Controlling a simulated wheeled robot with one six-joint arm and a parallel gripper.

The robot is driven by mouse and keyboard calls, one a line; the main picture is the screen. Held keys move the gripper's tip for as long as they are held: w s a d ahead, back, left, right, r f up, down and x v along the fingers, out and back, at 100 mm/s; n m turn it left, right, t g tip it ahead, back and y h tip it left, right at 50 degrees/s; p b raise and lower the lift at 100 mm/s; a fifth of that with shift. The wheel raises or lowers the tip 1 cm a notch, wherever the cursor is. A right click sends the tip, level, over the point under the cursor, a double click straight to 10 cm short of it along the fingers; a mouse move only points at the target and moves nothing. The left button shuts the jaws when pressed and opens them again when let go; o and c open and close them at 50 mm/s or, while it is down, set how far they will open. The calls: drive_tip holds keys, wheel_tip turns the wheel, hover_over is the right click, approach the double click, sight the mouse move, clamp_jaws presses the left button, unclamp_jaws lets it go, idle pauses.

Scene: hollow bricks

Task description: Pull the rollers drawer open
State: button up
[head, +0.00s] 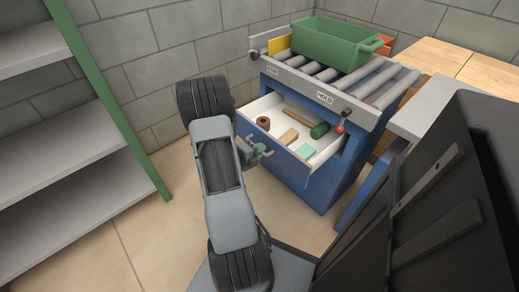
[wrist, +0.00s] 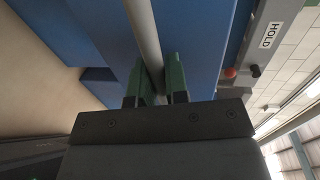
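The rollers drawer (head: 283,163) in the blue roller stand is out, and its white inside shows in the head view. Its blue front also shows in the wrist view (wrist: 205,35). A grey bar handle (wrist: 146,35) runs across that front. My gripper (wrist: 156,80) has its two green fingers on either side of the bar, with the bar filling the gap, so it looks shut on the handle. In the head view my gripper (head: 257,150) is at the drawer front, and my arm partly hides the drawer's left end.
In the drawer lie a brown roll (head: 263,122), a wooden block (head: 289,136), a mint block (head: 304,151) and a green cylinder (head: 319,131). A green bin (head: 330,45) sits on the rollers above. Grey shelves (head: 75,185) stand left; floor between is clear.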

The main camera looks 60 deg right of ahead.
drive_tip(key=o, duration=0.5)
drive_tip(key=shift+c, duration=0.2)
drive_tip(key=shift+a, duration=0.1)
drive_tip(key=p+v, duration=0.3)
drive_tip(key=v, duration=1)
drive_tip(key=shift+w+a+p, duration=0.2)
drive_tip(key=shift+a+p, duration=0.1)
drive_tip(key=shift+p, duration=0.05)
